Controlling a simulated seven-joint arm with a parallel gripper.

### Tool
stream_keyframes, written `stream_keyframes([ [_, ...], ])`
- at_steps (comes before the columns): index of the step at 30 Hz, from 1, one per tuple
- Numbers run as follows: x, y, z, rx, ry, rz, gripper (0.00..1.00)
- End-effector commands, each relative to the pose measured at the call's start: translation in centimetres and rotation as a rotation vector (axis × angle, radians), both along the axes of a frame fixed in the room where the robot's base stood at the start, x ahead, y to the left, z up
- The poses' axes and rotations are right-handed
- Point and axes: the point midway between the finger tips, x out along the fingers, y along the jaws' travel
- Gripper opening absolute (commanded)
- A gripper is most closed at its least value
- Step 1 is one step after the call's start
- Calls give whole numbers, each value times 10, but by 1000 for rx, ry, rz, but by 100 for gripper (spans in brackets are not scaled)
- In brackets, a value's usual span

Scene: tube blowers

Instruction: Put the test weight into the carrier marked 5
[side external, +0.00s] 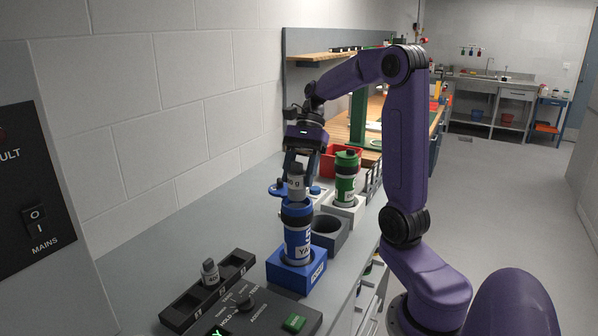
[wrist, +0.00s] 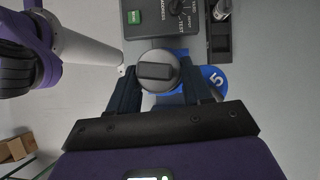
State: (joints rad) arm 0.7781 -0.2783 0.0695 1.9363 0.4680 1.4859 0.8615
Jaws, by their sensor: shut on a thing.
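My gripper (side external: 297,163) is shut on the grey test weight (side external: 296,184), a cylinder with a pale label ending in "g". The weight's round top (wrist: 157,72) shows between the fingers in the wrist view. The weight is upright, directly over the mouth of the blue carrier (side external: 297,238); I cannot tell whether its lower end is inside the rim. The carrier stands upright in a blue base (side external: 296,273). Its blue lid (side external: 278,190) is swung aside, and a white 5 shows on a blue disc (wrist: 214,79) in the wrist view. The carrier's inside is hidden.
A green carrier (side external: 345,180) stands in a white base behind. A dark grey holder (side external: 331,232) is empty. In front lie a black rack (side external: 184,308) with one small weight (side external: 210,272) and a control panel (side external: 265,309) with a dial and green button. A wall is left.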

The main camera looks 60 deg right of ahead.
Motion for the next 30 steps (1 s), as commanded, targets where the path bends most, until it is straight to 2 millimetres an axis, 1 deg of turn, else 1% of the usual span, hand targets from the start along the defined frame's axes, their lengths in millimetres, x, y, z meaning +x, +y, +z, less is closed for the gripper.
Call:
stream_keyframes([
  [5, 0, 0, -1, 0, 0, 0, 6],
  [30, 0, 0, -30, 1, 0, 0, 6],
])
